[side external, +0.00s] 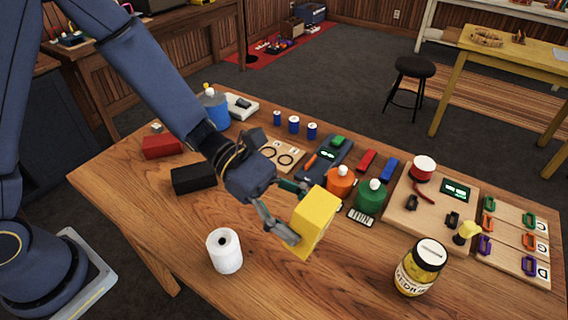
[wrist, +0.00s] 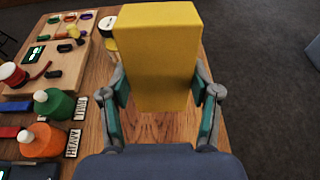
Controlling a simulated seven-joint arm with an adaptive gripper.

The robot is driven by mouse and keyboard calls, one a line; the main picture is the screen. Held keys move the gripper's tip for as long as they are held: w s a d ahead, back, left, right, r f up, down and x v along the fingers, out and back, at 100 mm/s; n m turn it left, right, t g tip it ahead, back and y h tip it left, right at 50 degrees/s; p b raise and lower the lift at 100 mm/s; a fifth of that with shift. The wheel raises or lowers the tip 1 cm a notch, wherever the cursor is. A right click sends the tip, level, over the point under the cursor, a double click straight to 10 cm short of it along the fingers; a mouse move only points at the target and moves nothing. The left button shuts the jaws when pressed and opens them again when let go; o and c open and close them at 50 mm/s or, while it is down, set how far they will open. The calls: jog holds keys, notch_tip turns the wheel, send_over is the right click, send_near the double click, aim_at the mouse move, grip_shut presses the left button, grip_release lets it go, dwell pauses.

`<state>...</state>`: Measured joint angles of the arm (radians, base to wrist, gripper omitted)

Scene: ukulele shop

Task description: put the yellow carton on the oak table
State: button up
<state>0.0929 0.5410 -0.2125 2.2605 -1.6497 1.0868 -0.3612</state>
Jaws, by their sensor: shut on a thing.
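The yellow carton (side external: 317,222) is a plain yellow box, held tilted in my gripper (side external: 292,212) over the front half of the wooden table (side external: 180,236). In the wrist view the yellow carton (wrist: 157,58) stands between the two fingers of my gripper (wrist: 160,92), which press on its sides. The carton's lower end looks close to the tabletop; I cannot tell whether it touches. The wooden table also shows in the wrist view (wrist: 160,128).
Orange (side external: 341,183) and green (side external: 371,196) bottles stand just behind. A board with parts (side external: 425,215) lies to the right. Bare wood lies at front.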

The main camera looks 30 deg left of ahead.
jog(key=shift+w+a+f+t+h, duration=0.3)
jog(key=shift+w+a+f+h, duration=0.25)
jog(key=shift+h, duration=0.35)
jog(key=w+d+f, duration=0.2)
jog(key=w+f, duration=0.1)
jog(key=w+d+f, duration=0.3)
jog(key=w, duration=0.1)
jog(key=w+d+f, duration=0.2)
jog(key=w+f, duration=0.1)
jog(key=w, duration=0.1)
jog(key=shift+d, duration=0.3)
jog(key=shift+w+d+f, duration=0.15)
jog(key=shift+f, duration=1.7)
jog(key=shift+f, duration=0.1)
jog(key=o, duration=1.2)
